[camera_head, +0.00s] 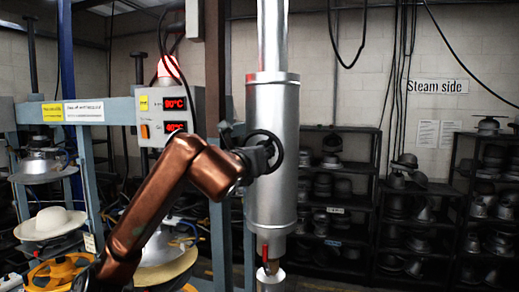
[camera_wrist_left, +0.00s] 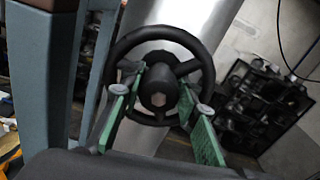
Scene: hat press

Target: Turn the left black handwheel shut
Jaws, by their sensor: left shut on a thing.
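The black handwheel (camera_head: 281,150) is on the front of a tall silver cylinder (camera_head: 272,110) in the head view. My left gripper (camera_head: 250,155) reaches it from the left and hides part of the wheel. In the left wrist view the handwheel (camera_wrist_left: 158,87) faces the camera, with its round rim, spokes and central hub. My left gripper's green-padded fingers (camera_wrist_left: 165,95) stand on either side of the hub, within the rim, shut on the wheel. Exact finger contact is hard to see. My right gripper is in neither view.
A control box (camera_head: 168,118) with red displays stands left of the cylinder on a blue-grey frame (camera_head: 97,112). A white hat (camera_head: 50,224) sits at lower left. A red-handled valve (camera_head: 265,252) is below the cylinder. Shelves of hat forms (camera_head: 335,185) line the back wall.

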